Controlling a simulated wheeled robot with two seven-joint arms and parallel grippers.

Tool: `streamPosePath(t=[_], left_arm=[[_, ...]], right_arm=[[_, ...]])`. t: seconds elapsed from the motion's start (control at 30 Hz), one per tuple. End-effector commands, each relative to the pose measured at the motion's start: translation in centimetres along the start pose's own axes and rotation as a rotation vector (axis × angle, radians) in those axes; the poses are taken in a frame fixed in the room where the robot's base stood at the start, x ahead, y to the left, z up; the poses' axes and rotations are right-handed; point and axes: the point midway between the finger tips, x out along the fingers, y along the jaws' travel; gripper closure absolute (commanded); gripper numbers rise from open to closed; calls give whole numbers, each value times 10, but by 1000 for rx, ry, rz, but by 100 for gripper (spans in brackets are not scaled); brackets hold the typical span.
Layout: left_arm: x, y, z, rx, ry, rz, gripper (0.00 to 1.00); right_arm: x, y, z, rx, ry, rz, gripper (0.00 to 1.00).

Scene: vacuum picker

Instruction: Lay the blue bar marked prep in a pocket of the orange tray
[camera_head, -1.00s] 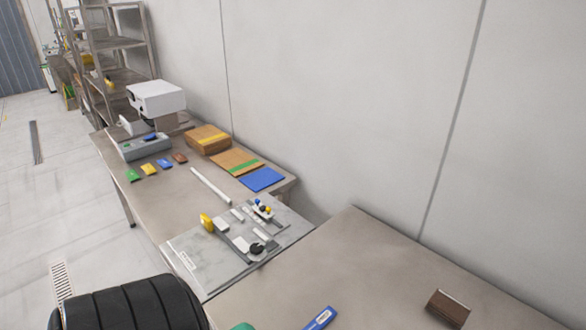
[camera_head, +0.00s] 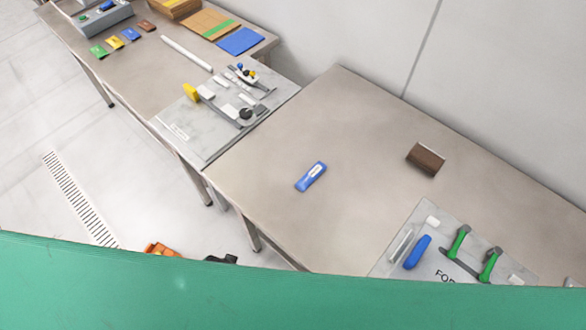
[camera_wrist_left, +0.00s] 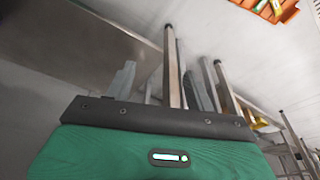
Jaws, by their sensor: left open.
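The blue bar (camera_head: 311,176) with a white label lies flat on the near table in the head view; its lettering is too small to read. An orange tray (camera_wrist_left: 264,5) is partly in the wrist view at the top right, with yellow and green pieces in it. A bit of orange (camera_head: 160,249) shows over my green body part in the head view; I cannot tell if it is the tray. My left gripper (camera_wrist_left: 170,82) is open in the wrist view, with nothing visible between its fingers and away from the bar. My right gripper is not in view.
A brown block (camera_head: 426,158) lies right of the bar. A grey board (camera_head: 400,262) with a blue piece and green-handled parts is at the lower right. Another board (camera_head: 180,132) with small parts lies on the far table. The tabletop around the bar is clear.

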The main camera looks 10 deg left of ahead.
Motion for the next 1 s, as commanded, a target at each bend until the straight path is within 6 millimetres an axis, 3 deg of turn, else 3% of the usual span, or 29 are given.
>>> streamPosePath(t=[0.03, 0.2, 0.53, 0.67, 0.8, 1.0], left_arm=[[-32, 2, -23, 2, 25, 2, 45], [-124, 6, -74, 5, 75, 8, 45], [-265, 15, -120, 16, 155, 23, 45], [-319, 30, -148, 49, 236, 48, 45], [-339, 54, -178, 94, 320, 88, 45], [-350, 87, -214, 169, 421, 142, 45]], right_arm=[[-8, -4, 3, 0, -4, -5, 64], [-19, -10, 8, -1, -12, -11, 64], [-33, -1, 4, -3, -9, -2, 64], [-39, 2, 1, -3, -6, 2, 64], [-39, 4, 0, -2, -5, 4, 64], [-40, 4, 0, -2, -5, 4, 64]])
